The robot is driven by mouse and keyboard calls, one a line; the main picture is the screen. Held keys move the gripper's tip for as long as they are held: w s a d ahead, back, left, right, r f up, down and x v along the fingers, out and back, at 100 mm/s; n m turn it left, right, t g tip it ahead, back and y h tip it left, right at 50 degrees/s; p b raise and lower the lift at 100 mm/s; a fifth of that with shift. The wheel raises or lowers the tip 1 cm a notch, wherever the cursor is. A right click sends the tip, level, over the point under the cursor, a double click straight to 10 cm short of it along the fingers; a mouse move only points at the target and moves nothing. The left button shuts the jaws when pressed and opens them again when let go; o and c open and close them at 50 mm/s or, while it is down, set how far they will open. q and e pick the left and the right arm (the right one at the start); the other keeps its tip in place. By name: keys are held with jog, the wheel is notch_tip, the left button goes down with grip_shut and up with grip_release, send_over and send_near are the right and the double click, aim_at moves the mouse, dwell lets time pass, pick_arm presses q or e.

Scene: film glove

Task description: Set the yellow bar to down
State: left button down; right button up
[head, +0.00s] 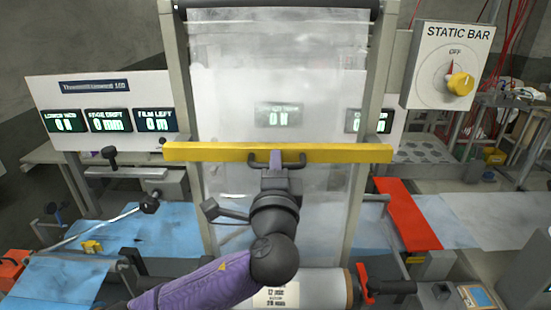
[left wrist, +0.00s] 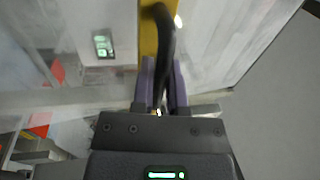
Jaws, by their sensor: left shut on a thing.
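The yellow bar (head: 220,152) lies level across the upright frame in the head view, in front of the clear film. It has a dark handle (head: 250,160) at its middle. My left gripper (head: 277,160) is at that handle and shut on it. In the left wrist view, the gripper's purple fingers (left wrist: 162,85) sit on both sides of the dark handle (left wrist: 165,40), with a strip of the yellow bar (left wrist: 148,42) behind it. My right gripper is not in either view.
Clear film (head: 280,70) hangs between two upright posts. A display panel (head: 100,100) stands behind at left, and a STATIC BAR dial box (head: 447,65) is at upper right. A film roll (head: 315,285) lies below. A red plate (head: 408,213) and blue sheets (head: 165,228) flank the frame.

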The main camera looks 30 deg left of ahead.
pick_arm(q)
notch_tip(320, 180, down, 3)
jog(key=shift+r+b, duration=0.1)
jog(key=shift+b, duration=0.4)
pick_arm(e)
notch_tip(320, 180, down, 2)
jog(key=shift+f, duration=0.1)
pick_arm(q)
jog(key=shift+d, duration=0.1)
jog(key=c, duration=0.7)
grip_release()
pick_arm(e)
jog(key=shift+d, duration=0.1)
pick_arm(q)
jog(key=b+v, duration=0.2)
jog(key=v, duration=0.8)
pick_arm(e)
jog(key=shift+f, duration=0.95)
